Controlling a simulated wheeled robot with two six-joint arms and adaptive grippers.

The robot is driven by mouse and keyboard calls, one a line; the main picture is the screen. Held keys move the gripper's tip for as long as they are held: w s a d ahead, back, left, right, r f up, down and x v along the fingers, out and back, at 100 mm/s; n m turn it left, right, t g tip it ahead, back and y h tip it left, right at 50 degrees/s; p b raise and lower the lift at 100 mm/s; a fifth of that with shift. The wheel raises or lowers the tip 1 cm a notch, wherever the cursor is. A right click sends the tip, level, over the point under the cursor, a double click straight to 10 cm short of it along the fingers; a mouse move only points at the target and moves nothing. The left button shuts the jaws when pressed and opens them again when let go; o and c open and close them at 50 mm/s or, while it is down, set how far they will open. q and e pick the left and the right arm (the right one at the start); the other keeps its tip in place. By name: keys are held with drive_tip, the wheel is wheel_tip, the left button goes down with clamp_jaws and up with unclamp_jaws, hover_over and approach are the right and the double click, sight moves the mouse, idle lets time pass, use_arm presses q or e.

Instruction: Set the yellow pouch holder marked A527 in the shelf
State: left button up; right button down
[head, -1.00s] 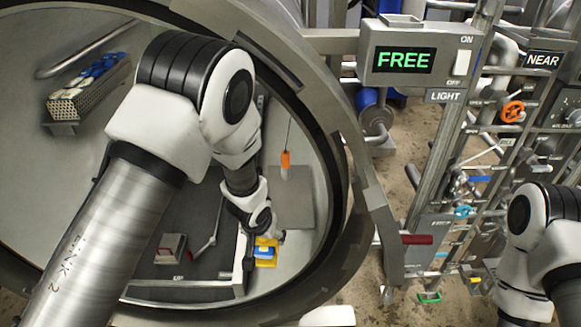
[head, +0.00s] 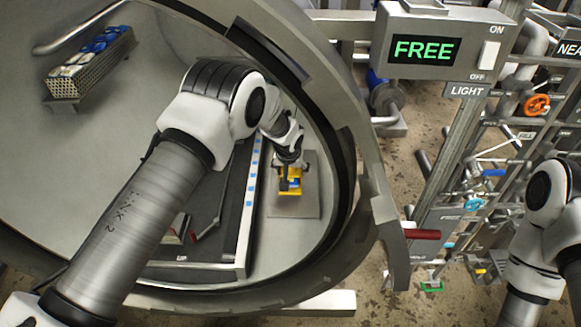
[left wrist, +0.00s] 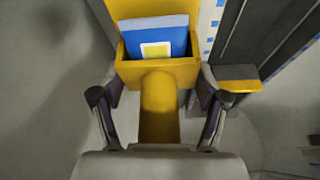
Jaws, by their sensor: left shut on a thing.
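The yellow pouch holder (head: 290,190) with a blue pouch in it is inside the round vessel at the right, in front of a grey plate. My left gripper (head: 290,158) is on its upper end. In the left wrist view the yellow holder (left wrist: 125,72) shows at top centre, with a blue pouch (left wrist: 158,30) carrying a yellow-edged white label. Its yellow handle lies between the fingers of my left gripper (left wrist: 160,97). The A527 mark cannot be read. I cannot tell whether the grey plate (head: 312,208) is the shelf, or whether the holder touches it. My right gripper is out of view.
A perforated rack (head: 100,78) with blue and white pouches is at the upper left wall. A dark bed (head: 238,205) with a pale, blue-marked rail runs left of the holder. The vessel's thick rim (head: 350,165) curves close on the right. A yellow block (left wrist: 238,78) shows beside the holder.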

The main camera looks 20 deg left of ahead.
use_arm(q)
drive_tip(key=shift+s+f+b, duration=0.15)
drive_tip(key=shift+f+b, duration=0.2)
drive_tip(key=shift+f, duration=0.4)
wheel_tip(320, 180, down, 2)
drive_tip(key=shift+f+b, duration=0.25)
drive_tip(key=shift+b, duration=0.5)
drive_tip(key=shift+f+b, duration=0.7)
drive_tip(key=shift+f, duration=0.05)
drive_tip(key=shift+f+b, duration=0.45)
drive_tip(key=shift+b, duration=0.05)
drive_tip(key=o, duration=1.4)
